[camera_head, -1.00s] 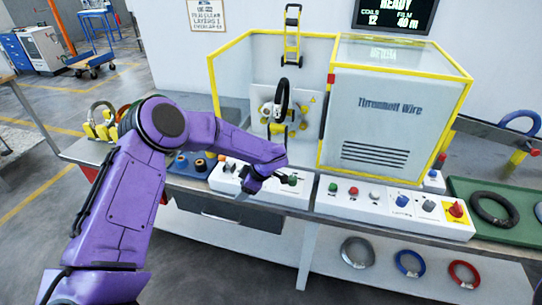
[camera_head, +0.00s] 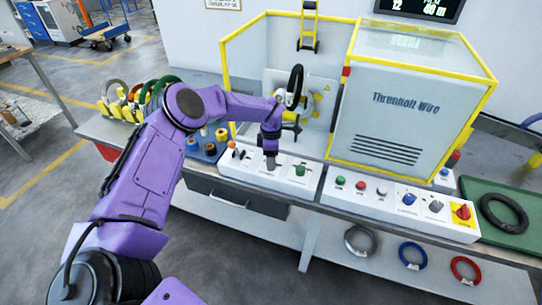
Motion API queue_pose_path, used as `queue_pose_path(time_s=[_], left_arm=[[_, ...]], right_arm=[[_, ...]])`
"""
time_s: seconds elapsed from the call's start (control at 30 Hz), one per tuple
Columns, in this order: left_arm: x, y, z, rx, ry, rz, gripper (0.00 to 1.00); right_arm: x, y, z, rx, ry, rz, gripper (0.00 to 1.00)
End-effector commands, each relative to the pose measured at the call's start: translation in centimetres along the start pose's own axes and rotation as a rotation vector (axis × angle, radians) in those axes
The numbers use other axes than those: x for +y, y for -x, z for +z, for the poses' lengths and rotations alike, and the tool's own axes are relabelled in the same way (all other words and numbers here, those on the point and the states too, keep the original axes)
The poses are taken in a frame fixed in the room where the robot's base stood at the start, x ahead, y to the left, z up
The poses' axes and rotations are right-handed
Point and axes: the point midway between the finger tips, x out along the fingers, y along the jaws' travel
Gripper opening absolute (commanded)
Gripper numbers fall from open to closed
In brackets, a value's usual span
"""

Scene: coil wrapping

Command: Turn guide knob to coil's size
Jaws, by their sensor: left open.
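My left gripper (camera_head: 270,163) points down over the white left control panel (camera_head: 258,179), open, at its middle; I cannot tell whether it touches the knob under it. What lies directly below the fingers is mostly hidden. I cannot read which one is the guide knob. A black coil (camera_head: 295,86) stands upright in the wrapping machine (camera_head: 272,49), partly covered by my left wrist. My right gripper is out of view.
The right control panel (camera_head: 390,202) carries several buttons and a red-and-yellow switch (camera_head: 463,213). Coils stand in a rack (camera_head: 118,108) at the left. A tray of spools (camera_head: 205,152) lies beside the left panel. A green tray (camera_head: 500,235) holds a dark coil.

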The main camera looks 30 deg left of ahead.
Motion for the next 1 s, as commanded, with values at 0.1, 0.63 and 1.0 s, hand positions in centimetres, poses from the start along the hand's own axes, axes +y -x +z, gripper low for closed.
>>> queue_pose_path(time_s=[0.1, 0.63, 1.0], left_arm=[[0.0, 0.0, 0.0, 0.000, 0.000, 0.000, 0.61], [0.0, -0.2, -0.1, 0.001, 0.025, 0.000, 0.05], [0.1, -0.6, -0.1, -0.007, 0.252, 0.001, 0.05]], right_arm=[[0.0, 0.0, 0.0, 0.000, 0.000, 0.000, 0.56], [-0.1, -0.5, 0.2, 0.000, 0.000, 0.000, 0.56], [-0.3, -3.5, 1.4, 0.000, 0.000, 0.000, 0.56]])
